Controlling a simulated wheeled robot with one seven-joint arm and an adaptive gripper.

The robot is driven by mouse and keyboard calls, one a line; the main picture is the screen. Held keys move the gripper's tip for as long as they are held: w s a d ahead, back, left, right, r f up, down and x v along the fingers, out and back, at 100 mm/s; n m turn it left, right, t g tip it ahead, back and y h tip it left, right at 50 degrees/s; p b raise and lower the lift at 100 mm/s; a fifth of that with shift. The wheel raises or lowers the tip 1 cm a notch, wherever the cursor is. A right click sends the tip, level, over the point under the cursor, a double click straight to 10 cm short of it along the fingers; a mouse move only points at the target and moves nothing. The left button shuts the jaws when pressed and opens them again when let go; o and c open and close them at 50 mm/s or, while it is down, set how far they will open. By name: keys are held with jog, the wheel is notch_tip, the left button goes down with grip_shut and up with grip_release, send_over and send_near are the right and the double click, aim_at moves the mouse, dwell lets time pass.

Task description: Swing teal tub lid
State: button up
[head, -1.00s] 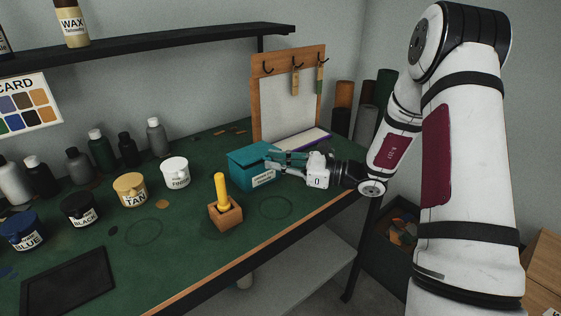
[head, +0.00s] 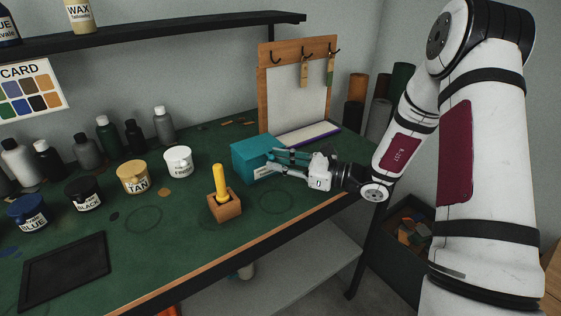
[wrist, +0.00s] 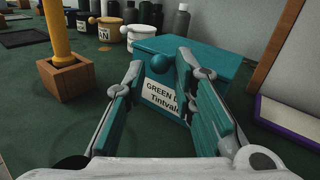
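The teal tub (head: 252,160) is a box with a flat lid, standing on the green bench near its right end. In the wrist view the teal tub lid (wrist: 205,57) looks closed. A round teal knob (wrist: 163,65) sits at the upper front of the tub, above a white label reading "GREEN D… Tintvale", partly hidden. My gripper (wrist: 160,72) is open in front of the tub, with its teal-padded fingers apart and the knob showing between their tips. I cannot tell whether a finger touches the tub. In the head view my gripper (head: 273,160) is at the tub's right side.
A wooden block with a yellow handle (head: 225,207) stands left of my gripper. Paint pots, such as the tan pot (head: 132,180), and several bottles line the back. A hook board (head: 298,85) stands behind the tub. The bench's front middle is mostly clear.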

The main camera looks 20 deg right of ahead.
jog(key=v, duration=1.2)
jog(key=shift+s, duration=0.1)
jog(key=s+a+r+n+g+h+p, duration=0.1)
jog(key=s+a+r+n+g+h, duration=0.1)
jog(key=s+a+r+n+g, duration=0.4)
jog(key=s+a+r+n+g+h+p, duration=0.1)
jog(key=s+a+r+n+g+h, duration=0.15)
jog(key=s+a+n+g, duration=0.4)
jog(key=s+d+r+n+t+h+p, duration=0.1)
jog(key=s+d+r+n+t+h, duration=0.1)
jog(key=s+r+n+t+h, duration=0.1)
jog(key=s+d+r+n+t+h+p, duration=0.1)
jog(key=s+r+n+h, duration=0.4)
jog(key=s, duration=0.7)
jog(key=shift+s+d+r+n+t+h, duration=0.3)
jog(key=shift+d+n+t+h, duration=0.65)
jog(key=shift+n, duration=0.9)
